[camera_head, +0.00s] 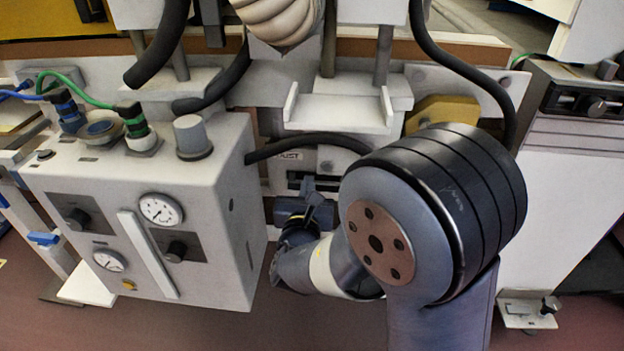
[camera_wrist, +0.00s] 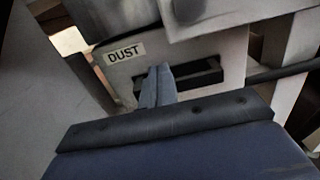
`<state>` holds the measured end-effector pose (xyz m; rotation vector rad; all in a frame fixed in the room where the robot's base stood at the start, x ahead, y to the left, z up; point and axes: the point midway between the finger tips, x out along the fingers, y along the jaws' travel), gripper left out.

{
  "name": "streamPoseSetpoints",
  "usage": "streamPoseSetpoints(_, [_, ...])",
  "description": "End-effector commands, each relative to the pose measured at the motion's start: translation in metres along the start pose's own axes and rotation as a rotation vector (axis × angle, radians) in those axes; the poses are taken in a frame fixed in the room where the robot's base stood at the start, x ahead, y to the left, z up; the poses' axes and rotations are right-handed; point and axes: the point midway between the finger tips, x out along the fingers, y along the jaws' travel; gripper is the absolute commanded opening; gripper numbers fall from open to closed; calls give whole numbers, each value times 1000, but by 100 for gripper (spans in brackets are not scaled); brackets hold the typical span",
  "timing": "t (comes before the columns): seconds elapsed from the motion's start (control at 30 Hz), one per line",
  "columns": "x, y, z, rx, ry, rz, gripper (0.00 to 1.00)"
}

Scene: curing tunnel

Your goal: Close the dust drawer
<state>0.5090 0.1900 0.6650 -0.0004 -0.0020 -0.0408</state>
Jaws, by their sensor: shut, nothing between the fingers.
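The dust drawer (camera_wrist: 207,52) shows in the wrist view as a light grey front with a "DUST" label and a dark slot-like handle recess (camera_wrist: 195,80). In the head view its labelled front (camera_head: 291,156) is partly hidden behind my arm and a black hose. My gripper (camera_wrist: 157,72) is shut, with its fingers together in front of the drawer front, overlapping the left end of the dark recess. I cannot tell whether the fingertips touch it. In the head view my gripper (camera_head: 308,190) is small and partly hidden by my wrist. How far the drawer stands out is unclear.
A grey control box (camera_head: 215,205) with gauges and knobs stands close on the left. A black hose (camera_head: 300,143) crosses in front of the drawer area. A white shelf-like bracket (camera_head: 335,110) sits above. A white cabinet (camera_head: 570,150) stands on the right.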

Motion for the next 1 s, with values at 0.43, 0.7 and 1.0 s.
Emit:
streamPoseSetpoints(0.43, [-74, 1, 1, -1, 2, 3, 0])
streamPoseSetpoints(0.7, [-84, 0, 0, -1, 1, 0, 0])
streamPoseSetpoints(1.0, [-83, 0, 0, 0, 1, 0, 0])
